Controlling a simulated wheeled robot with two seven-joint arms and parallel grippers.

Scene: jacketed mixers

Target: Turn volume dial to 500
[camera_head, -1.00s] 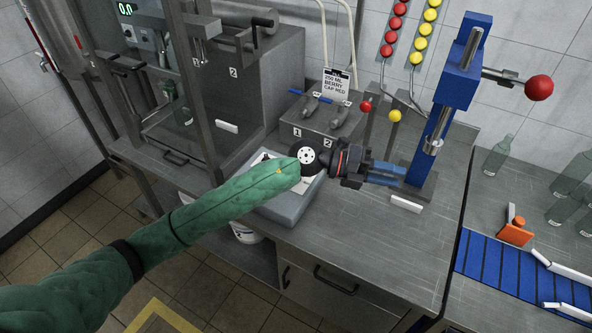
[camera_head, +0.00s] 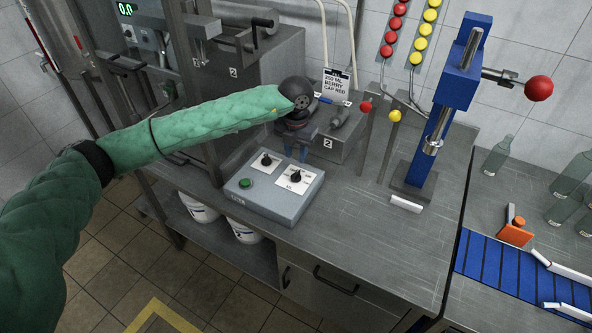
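A grey control box (camera_head: 258,205) sits on the steel bench. On its top are two black dials on white plates: one at the back left (camera_head: 266,160) and one at the front right (camera_head: 295,177). A green button (camera_head: 246,183) is at its left. The dial markings are too small to read, so I cannot tell which is the volume dial. My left gripper (camera_head: 296,152) points down just behind the box, apart from both dials. My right gripper is not in view.
Behind is a grey block with handles (camera_head: 340,135) and a label card (camera_head: 337,87). A blue press (camera_head: 445,105) with a red knob (camera_head: 539,88) stands to the right. A white piece (camera_head: 406,203) lies before it.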

